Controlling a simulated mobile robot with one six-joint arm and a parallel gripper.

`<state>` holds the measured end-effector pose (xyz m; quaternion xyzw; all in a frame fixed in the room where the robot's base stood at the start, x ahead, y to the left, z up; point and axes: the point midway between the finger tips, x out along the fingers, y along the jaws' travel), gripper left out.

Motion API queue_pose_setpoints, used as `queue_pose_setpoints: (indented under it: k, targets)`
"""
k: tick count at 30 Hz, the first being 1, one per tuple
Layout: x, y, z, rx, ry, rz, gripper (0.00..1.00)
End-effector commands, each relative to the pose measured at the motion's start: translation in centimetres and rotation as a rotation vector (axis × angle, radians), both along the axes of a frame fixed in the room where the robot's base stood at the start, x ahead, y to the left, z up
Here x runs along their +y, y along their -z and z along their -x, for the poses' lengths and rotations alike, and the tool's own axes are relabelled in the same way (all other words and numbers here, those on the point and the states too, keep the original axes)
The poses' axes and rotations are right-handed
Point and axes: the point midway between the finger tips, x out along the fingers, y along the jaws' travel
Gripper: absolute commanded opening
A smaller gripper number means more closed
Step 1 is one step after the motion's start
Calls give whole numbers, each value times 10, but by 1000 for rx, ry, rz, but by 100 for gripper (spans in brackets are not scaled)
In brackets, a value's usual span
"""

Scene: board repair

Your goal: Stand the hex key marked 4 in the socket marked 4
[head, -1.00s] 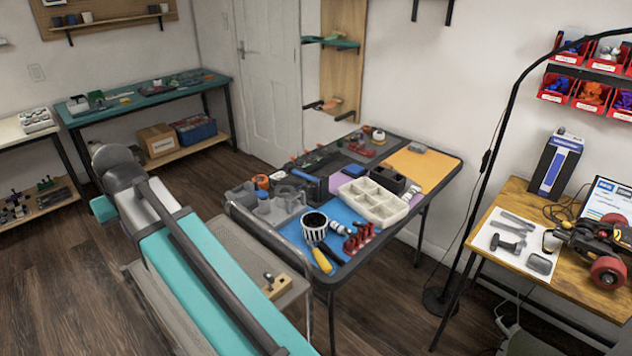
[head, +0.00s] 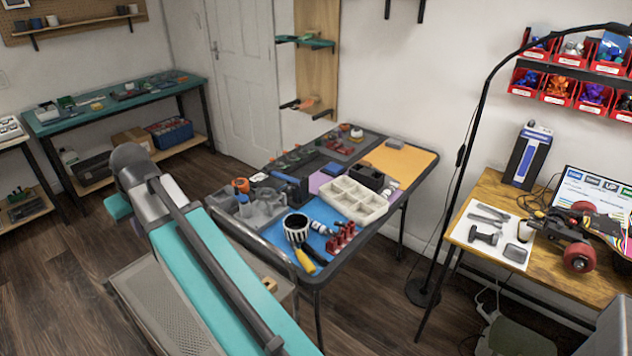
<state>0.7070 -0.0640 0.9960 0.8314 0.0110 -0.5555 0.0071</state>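I cannot make out a hex key or a socket marked 4; no such marking is legible at this size. A small light-wood block (head: 270,284) on the metal cart shows only in part, because my teal and grey arm covers the rest. I cannot tell whether it holds a socket or key. My arm crosses the lower left of the head view, and its fingertips do not show.
The black-edged table (head: 405,194) holds a cream divided tray (head: 352,201), a striped cup (head: 297,227), a yellow-handled tool (head: 305,261) and red parts (head: 342,238). A wooden desk (head: 560,275) and thin lamp pole stand right. Floor (head: 370,320) between is partly open.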

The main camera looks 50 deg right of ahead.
Motion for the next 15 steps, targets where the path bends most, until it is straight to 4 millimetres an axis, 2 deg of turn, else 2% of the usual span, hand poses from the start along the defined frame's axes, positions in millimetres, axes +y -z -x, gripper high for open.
queue_pose_setpoints:
  k: [1,15]
  targets:
    - [-16,-3,1,0,2,0,0]
    - [-143,4,21,1,-47,-1,0]
